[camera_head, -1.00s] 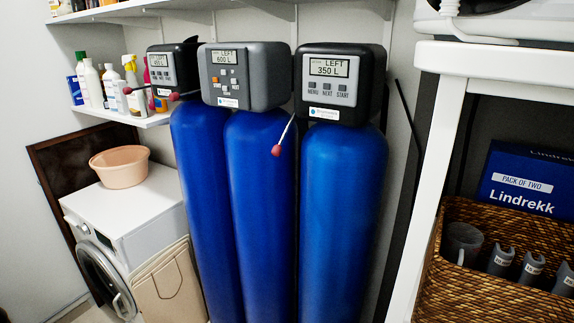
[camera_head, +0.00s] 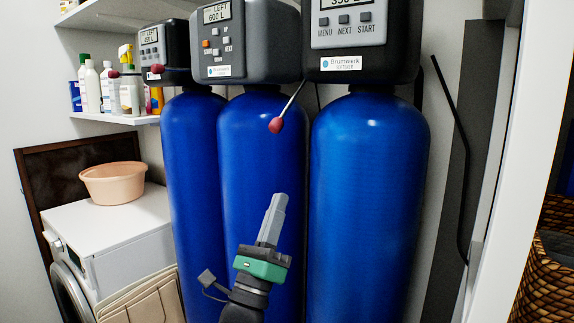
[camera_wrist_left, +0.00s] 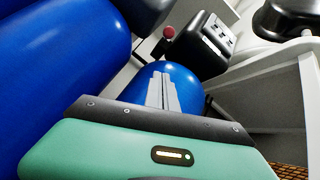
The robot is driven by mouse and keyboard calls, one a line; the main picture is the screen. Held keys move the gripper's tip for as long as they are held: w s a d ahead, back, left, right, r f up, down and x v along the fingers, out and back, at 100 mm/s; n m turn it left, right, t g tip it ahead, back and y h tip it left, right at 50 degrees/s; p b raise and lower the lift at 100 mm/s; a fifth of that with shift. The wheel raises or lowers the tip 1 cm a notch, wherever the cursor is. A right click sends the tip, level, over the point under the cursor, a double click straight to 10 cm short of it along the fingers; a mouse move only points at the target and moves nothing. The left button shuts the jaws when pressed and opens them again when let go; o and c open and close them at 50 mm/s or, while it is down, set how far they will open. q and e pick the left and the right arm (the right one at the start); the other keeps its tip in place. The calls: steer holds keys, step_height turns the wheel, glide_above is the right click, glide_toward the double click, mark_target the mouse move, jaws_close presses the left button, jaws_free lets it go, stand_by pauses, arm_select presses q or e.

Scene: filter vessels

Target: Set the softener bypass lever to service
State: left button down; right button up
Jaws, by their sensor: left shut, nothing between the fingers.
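Three blue filter vessels (camera_head: 366,200) stand side by side with dark control heads; the print under the brand name on their labels is too small to read surely. A thin bypass lever with a red knob (camera_head: 275,125) slants down and left from the right vessel's head. Two more red knobs show farther left, one by the middle head (camera_head: 157,69) and one by the left head (camera_head: 114,74). My left gripper (camera_head: 280,200) is shut and empty, pointing up, below the slanting lever and apart from it. In the wrist view a red knob (camera_wrist_left: 169,32) shows beyond the fingertips (camera_wrist_left: 163,76). My right gripper is not in view.
A white washing machine (camera_head: 115,231) with a pinkish basin (camera_head: 112,183) stands at left, a beige bag (camera_head: 145,299) beside it. A shelf of bottles (camera_head: 92,88) hangs above. A white rack post (camera_head: 510,200) and a wicker basket (camera_head: 545,275) are at right.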

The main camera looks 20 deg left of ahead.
arm_select(q)
steer(key=w+r+p, duration=0.1)
steer(key=w+r, duration=0.4)
steer(key=r, duration=0.5)
steer(key=shift+a+r, duration=0.25)
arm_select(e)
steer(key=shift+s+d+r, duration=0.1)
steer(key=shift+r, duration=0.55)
arm_select(q)
steer(key=shift+w, duration=0.1)
steer(key=shift+a, duration=0.1)
